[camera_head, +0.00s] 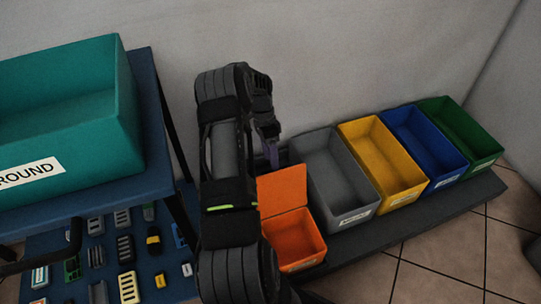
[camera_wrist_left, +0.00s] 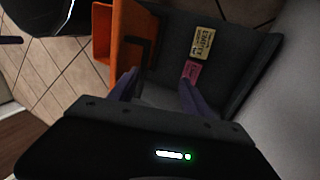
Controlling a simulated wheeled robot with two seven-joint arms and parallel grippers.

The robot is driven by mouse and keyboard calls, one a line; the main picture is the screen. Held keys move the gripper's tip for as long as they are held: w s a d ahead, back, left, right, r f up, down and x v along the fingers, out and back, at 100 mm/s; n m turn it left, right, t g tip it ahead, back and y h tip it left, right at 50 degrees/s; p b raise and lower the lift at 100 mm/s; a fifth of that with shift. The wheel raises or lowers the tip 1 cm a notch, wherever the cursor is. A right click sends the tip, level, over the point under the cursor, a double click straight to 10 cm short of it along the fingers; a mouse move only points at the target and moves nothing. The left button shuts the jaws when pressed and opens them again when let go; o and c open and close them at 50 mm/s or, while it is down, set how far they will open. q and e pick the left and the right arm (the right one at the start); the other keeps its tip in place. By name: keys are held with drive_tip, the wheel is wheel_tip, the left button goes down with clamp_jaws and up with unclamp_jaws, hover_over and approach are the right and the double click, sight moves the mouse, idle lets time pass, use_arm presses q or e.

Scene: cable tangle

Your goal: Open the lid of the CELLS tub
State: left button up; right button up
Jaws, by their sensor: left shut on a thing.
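An orange tub (camera_head: 300,246) stands on the low shelf, its label too small to read. Its orange lid (camera_head: 283,188) is raised at the back, and the tub's inside shows. My left gripper (camera_head: 272,155) points down at the lid's upper edge. In the left wrist view, my left gripper (camera_wrist_left: 160,88) has two purple fingers a little apart, beside orange walls (camera_wrist_left: 130,35). A dark surface there carries a yellow label (camera_wrist_left: 202,43) and a pink one (camera_wrist_left: 192,70). My right gripper is not in view.
Grey (camera_head: 333,178), yellow (camera_head: 383,160), blue (camera_head: 425,140) and green (camera_head: 460,133) tubs stand to the right. A teal bin (camera_head: 75,105) sits on a blue table at left, with several small parts below. Wall behind, tiled floor in front.

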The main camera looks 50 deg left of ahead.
use_arm(q)
drive_tip(key=shift+g+h, duration=0.3)
drive_tip(key=d+f, duration=0.1)
drive_tip(key=s+d+f, duration=0.1)
drive_tip(key=f, duration=0.1)
drive_tip(key=shift+d+f, duration=0.1)
drive_tip(key=shift+f, duration=0.05)
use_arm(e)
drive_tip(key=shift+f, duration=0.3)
use_arm(q)
drive_tip(key=p+v, duration=0.3)
drive_tip(key=v, duration=0.8)
drive_tip(key=shift+a, duration=0.35)
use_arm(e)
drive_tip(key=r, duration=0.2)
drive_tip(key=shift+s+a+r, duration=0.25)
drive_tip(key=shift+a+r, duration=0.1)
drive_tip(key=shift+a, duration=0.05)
use_arm(q)
drive_tip(key=shift+w+r, duration=0.15)
drive_tip(key=shift+r, duration=0.1)
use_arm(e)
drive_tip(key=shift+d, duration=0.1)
